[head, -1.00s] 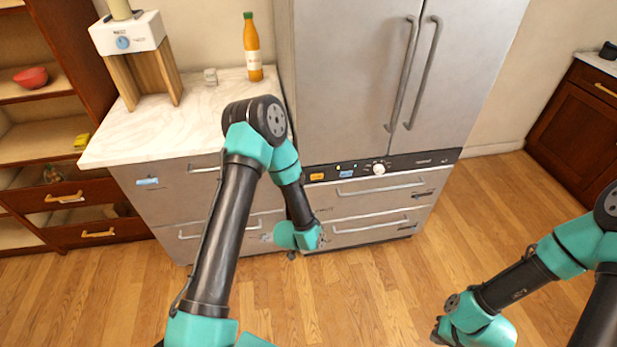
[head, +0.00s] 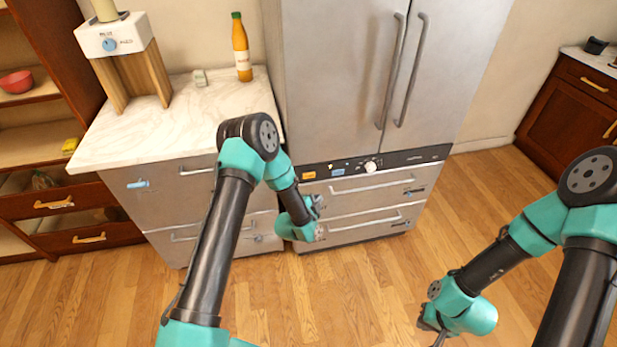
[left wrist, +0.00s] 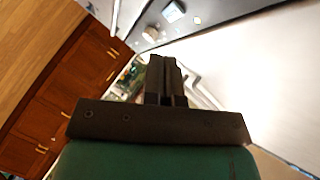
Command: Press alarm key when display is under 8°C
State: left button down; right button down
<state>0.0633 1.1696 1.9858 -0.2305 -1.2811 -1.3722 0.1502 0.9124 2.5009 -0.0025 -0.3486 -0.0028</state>
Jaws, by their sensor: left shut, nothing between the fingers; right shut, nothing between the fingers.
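The steel fridge (head: 340,80) has a dark control panel (head: 408,160) between its doors and lower drawers. The panel carries an orange key (head: 309,174), a small blue display (head: 338,171) and a white round knob (head: 370,167). The display's figures are too small to read. In the left wrist view the blue display (left wrist: 173,11) and the knob (left wrist: 150,33) lie beyond the fingers. My left gripper (head: 319,203) is shut and empty, in front of the upper drawer, below the panel and apart from the keys. My right gripper (head: 428,325) is shut and empty, low over the floor at right.
Drawer handles (head: 365,188) stick out below the panel near my left gripper. A marble-topped counter (head: 190,125) with an orange bottle (head: 241,50) and a white dispenser (head: 113,37) stands left of the fridge. Open floor lies between the fridge and the right cabinet (head: 570,115).

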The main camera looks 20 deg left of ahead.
aim_at(315, 176)
pick_arm(q)
jog(key=shift+w+a, duration=0.1)
jog(key=w+a, duration=0.4)
jog(key=w, duration=0.3)
jog(key=shift+w, duration=0.2)
jog(key=shift+w+a, duration=0.15)
jog(key=shift+a, duration=0.05)
dwell(2.0)
jog(key=shift+w+a, duration=0.1)
jog(key=shift+w, duration=0.1)
jog(key=shift+w+a, duration=0.15)
jog(key=shift+w, duration=0.2)
dwell(1.0)
jog(key=shift+s, duration=0.1)
jog(key=shift+s+d, duration=0.35)
jog(key=shift+s, duration=0.25)
